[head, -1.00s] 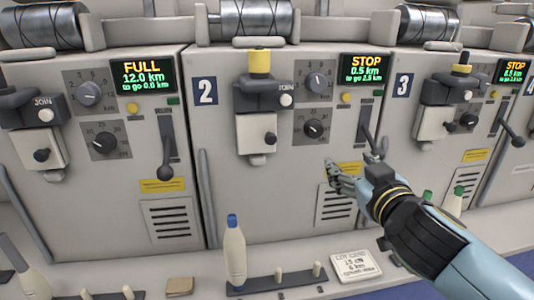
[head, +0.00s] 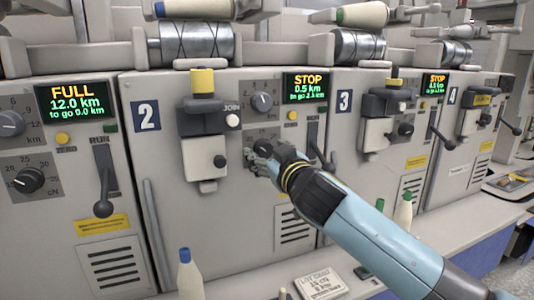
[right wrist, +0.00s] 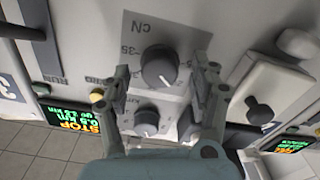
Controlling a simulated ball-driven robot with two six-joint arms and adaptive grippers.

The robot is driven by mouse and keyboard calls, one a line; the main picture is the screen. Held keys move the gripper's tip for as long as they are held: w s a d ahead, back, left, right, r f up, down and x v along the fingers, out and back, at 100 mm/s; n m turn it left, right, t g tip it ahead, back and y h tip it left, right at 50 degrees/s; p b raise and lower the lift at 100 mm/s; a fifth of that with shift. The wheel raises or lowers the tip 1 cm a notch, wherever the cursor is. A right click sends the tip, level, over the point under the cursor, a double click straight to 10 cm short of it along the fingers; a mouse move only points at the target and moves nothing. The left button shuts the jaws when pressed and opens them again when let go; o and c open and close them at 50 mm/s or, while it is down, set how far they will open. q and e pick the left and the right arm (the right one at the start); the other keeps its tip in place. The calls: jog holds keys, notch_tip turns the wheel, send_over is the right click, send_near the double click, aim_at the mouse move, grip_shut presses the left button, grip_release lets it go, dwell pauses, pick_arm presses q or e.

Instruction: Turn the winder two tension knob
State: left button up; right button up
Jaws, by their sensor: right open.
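The winder two tension knob (right wrist: 158,67), black with a pale pointer line on a grey cN dial, shows in the right wrist view. My right gripper (right wrist: 161,80) is open, with one finger to each side of this knob in that view and gaps between them. In the head view my right gripper (head: 258,160) is in front of the lower dial of winder two, and largely hides the knob there. The upper length knob (head: 262,102) of winder two is clear of the gripper. My left gripper is not in view.
Winder two's display (head: 305,87) reads STOP, 0.5 km. Beside the gripper are the join unit (head: 205,125) on the left and the run lever (head: 318,155) on the right. A blue-topped bobbin (head: 188,275) stands below, near a printed card (head: 322,283).

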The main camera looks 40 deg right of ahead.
jog(key=shift+w+d, duration=0.1)
jog(key=shift+w, duration=0.15)
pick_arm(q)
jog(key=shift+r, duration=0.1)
pick_arm(e)
jog(key=c, duration=1.2)
jog(key=shift+o, duration=0.2)
